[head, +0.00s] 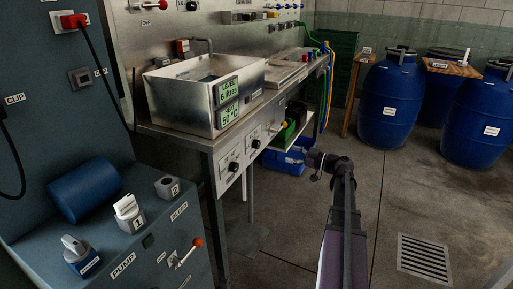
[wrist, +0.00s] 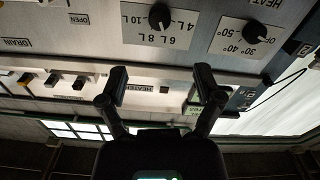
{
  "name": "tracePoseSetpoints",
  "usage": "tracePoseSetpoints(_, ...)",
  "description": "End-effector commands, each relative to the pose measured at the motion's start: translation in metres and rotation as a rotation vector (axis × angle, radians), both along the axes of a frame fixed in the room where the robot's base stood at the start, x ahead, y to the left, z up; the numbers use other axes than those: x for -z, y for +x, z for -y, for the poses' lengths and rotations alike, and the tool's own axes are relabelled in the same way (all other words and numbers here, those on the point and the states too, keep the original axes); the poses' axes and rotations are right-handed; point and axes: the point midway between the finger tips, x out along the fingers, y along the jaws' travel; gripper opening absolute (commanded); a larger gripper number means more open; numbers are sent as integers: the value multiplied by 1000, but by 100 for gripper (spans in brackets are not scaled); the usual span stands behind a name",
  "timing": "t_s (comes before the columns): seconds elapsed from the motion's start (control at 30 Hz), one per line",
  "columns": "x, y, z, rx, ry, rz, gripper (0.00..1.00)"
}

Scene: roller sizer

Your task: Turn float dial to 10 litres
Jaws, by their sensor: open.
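The float dial (wrist: 160,16) is a black round knob on a white plate marked 4 L, 6 L, 8 L and 10 L. It is near the top of the wrist view, which is upside down. I cannot clearly tell where its pointer stands. In the head view the float dial (head: 255,143) is on the bench's front panel. The steel tank's display (head: 229,90) reads level 6 litres and 50 °C. My gripper (wrist: 160,88) is open and empty, its fingers apart from the knob. In the head view my gripper (head: 300,155) is right of the panel.
The heater dial (wrist: 257,31) sits beside the float dial. A drain label (wrist: 18,43) is on the other side. Blue barrels (head: 389,100) stand at the back right. A blue bin (head: 284,162) is behind my gripper. Floor at the right is mostly clear, with a grate (head: 424,258).

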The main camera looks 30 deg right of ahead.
Motion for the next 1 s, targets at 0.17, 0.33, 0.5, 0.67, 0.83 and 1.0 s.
tracePoseSetpoints(0.17, 0, 9, -7, -1, 0, 0, 84)
tracePoseSetpoints(0.33, 0, 24, -18, -2, 0, 0, 84)
tracePoseSetpoints(0.5, 0, 42, -33, -2, 0, 0, 84)
tracePoseSetpoints(0.67, 0, 61, -47, -2, 0, 0, 84)
tracePoseSetpoints(0.83, 0, 80, -62, -2, 1, -1, 84)
tracePoseSetpoints(1.0, 0, 96, -74, -1, 1, -1, 84)
